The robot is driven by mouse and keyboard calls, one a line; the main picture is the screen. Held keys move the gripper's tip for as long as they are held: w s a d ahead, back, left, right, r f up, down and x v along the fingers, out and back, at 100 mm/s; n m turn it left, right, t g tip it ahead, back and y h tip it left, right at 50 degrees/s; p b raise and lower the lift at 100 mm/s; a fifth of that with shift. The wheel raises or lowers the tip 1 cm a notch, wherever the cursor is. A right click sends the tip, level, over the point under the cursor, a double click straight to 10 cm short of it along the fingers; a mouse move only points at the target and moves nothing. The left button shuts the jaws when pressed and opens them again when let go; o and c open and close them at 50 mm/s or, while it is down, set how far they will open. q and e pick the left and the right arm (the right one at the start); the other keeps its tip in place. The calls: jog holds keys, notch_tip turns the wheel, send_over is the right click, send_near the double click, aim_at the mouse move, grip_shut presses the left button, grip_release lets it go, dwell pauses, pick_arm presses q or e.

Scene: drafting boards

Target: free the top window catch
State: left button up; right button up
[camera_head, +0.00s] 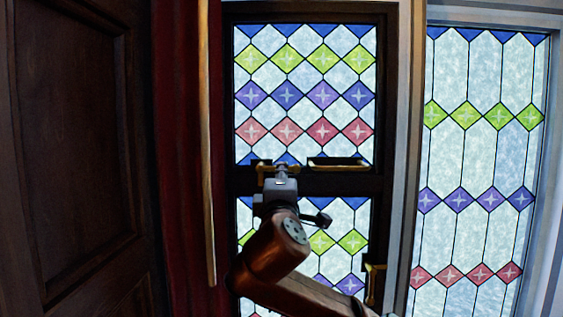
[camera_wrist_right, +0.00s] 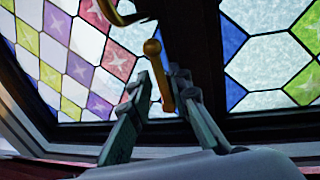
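The top window catch (camera_head: 264,168) is a small brass piece on the dark middle rail of the leaded window, partly hidden by my right gripper in the head view. The wrist view shows its brass lever (camera_wrist_right: 154,62) with a rounded knob, lying between the two fingers. My right gripper (camera_head: 282,170) is at the catch, and its fingers (camera_wrist_right: 162,76) stand on either side of the lever. Whether they press on it or are just around it is unclear. A lower brass catch (camera_head: 375,286) is on the right side of the window frame. My left gripper is out of view.
A flat brass handle (camera_head: 338,163) sits on the rail right of the catch; curved brass shows in the wrist view (camera_wrist_right: 122,14). A pale pole (camera_head: 207,150) and red curtain (camera_head: 180,200) stand left, beside dark wood panelling (camera_head: 80,150). Another leaded pane (camera_head: 480,160) is right.

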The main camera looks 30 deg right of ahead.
jog(key=shift+p+x, duration=0.7)
jog(key=shift+x, duration=1.35)
jog(key=shift+c, duration=0.4)
grip_shut()
